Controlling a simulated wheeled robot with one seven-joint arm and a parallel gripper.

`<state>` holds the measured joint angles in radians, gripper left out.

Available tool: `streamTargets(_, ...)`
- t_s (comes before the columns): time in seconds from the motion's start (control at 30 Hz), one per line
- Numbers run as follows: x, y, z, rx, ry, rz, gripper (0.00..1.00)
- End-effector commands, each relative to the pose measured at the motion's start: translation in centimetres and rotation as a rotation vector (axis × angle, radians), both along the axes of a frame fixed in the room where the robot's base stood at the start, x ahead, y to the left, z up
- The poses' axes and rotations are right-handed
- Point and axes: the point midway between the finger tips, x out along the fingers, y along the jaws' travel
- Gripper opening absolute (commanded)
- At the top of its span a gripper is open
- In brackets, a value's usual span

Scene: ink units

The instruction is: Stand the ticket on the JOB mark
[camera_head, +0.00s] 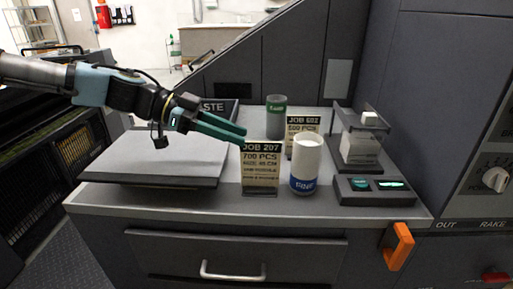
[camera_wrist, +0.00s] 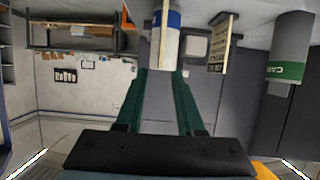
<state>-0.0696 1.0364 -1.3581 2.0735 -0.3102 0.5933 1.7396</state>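The JOB 207 ticket (camera_head: 261,165) stands upright in a dark foot near the front edge of the counter. My gripper (camera_head: 243,136) is at its upper left corner, with green fingers apart. In the wrist view, the ticket (camera_wrist: 163,45) shows edge-on as a thin pale strip, its end between my open fingers (camera_wrist: 163,72). I cannot tell whether they touch it. A second ticket, JOB 682 (camera_head: 303,128), stands further back and also shows in the wrist view (camera_wrist: 217,45). I cannot make out a JOB mark on the counter.
A white canister with a blue FINE band (camera_head: 306,160) stands close right of the JOB 207 ticket. A grey canister with a green band (camera_head: 276,120) is behind. A grey slab (camera_head: 160,160) lies left.

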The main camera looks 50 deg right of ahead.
Motion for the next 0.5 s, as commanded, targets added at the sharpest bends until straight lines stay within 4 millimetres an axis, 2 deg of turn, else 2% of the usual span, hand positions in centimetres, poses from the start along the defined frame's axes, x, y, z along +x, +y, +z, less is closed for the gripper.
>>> streamTargets(0.2, 1.7, 1.3, 0.8, 0.000, -0.002, 0.001, 0.37)
streamTargets(0.5, 2.0, 1.5, 1.1, 0.000, 0.000, -0.001, 0.37)
